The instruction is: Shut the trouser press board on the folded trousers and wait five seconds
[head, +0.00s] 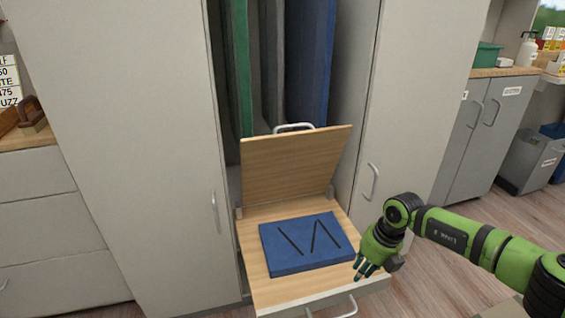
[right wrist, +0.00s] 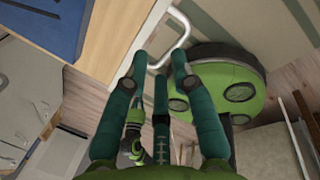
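The trouser press board (head: 296,165) is a wooden panel standing raised and leaning back, with a pale handle (head: 293,126) at its top edge. The folded trousers (head: 305,243), a flat blue bundle with dark lines, lie on the wooden lower board (head: 262,288). They also show in the right wrist view (right wrist: 48,22). My right gripper (head: 364,270) is at the right front corner of the lower board, with its fingers pointing down. In the right wrist view its fingers (right wrist: 157,62) are spread and empty, near a pale front handle (right wrist: 184,30). My left gripper is out of view.
The press sits between tall grey cabinet doors (head: 120,140) (head: 415,90), with dark, green and blue panels (head: 310,60) behind it. Drawers (head: 50,215) stand at left. A counter and a grey bin (head: 530,160) are at the right. The floor (head: 440,275) at front right looks clear.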

